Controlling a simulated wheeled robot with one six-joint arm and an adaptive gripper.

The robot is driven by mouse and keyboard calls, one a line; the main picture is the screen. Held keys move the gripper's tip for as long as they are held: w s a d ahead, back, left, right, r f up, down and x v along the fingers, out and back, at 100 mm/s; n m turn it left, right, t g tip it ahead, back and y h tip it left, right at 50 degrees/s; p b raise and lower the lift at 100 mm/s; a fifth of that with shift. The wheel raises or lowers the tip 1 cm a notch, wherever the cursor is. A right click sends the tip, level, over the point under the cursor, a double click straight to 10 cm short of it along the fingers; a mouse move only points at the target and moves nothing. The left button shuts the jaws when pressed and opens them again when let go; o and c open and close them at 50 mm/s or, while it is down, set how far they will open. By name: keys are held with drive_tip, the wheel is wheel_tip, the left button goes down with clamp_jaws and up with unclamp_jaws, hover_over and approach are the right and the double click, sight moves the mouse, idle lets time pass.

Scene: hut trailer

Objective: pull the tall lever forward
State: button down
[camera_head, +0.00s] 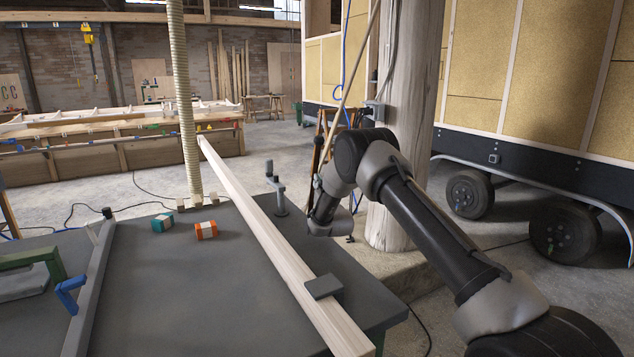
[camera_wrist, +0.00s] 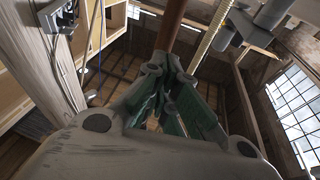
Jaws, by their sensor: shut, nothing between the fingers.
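A grey upright lever (camera_head: 278,190) with a short handle at its top stands on the far right edge of the dark table. It looks like the tallest lever on the table. A grey handle-like part (camera_wrist: 268,14) at the upper right of the wrist view may be the same lever. My gripper (camera_wrist: 170,88) is shut and empty, its fingers pointing up toward the roof. In the head view my wrist is just right of the lever, apart from it; my fingers are mostly hidden there.
A long pale beam (camera_head: 265,235) crosses the dark table (camera_head: 200,285). Orange (camera_head: 206,230) and teal (camera_head: 162,223) blocks lie left of it, near a hanging hose (camera_head: 184,100). A thick wooden post (camera_head: 402,120) stands close behind my arm. A wheeled trailer (camera_head: 540,60) is at right.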

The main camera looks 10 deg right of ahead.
drive_tip(key=shift+x, duration=0.9)
